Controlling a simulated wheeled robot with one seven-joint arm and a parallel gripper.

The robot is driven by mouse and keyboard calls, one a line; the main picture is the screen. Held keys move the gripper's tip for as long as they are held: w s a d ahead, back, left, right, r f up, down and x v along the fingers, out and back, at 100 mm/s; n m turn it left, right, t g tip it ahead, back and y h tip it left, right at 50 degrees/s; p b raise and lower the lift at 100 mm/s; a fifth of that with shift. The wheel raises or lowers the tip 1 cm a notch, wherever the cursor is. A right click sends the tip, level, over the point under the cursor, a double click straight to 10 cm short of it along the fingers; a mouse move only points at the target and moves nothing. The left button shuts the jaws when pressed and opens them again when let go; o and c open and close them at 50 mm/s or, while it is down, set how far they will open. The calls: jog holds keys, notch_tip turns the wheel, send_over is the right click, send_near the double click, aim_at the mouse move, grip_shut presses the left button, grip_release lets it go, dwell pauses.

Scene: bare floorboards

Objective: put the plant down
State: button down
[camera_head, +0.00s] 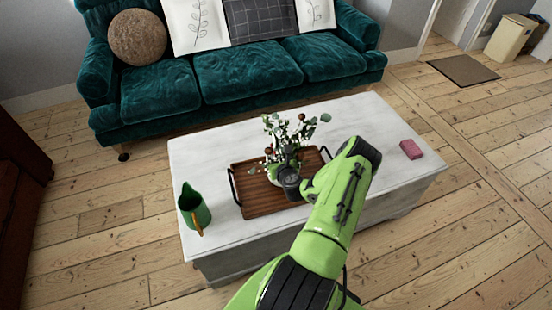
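The plant (279,131) has green leaves and dark red round heads. It is upright over the wooden tray (250,200) on the white coffee table. A pale green-white bit of its pot (272,172) shows just left of my gripper. My gripper (285,172) is right at the pot, in front of it in this view. The wrist hides the fingertips and most of the pot, so I cannot tell whether they grip it. I also cannot tell whether the pot touches the tray or is held above it.
A green jug (192,208) stands at the table's left end. A pink block (411,149) lies near its right end. The white table (205,150) has bare room around the tray. A teal sofa (245,75) stands behind it.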

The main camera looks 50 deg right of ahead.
jog(key=shift+f+b, duration=0.6)
jog(key=shift+f, duration=1)
jog(key=shift+f, duration=0.15)
jog(key=c, duration=1.3)
grip_release()
jog(key=shift+f, duration=0.1)
jog(key=shift+s+a+r, duration=0.15)
jog(key=shift+s+r, duration=0.1)
jog(key=p+v, duration=0.2)
jog(key=v, duration=0.9)
jog(key=shift+s+a+p, duration=0.2)
jog(key=shift+p, duration=0.1)
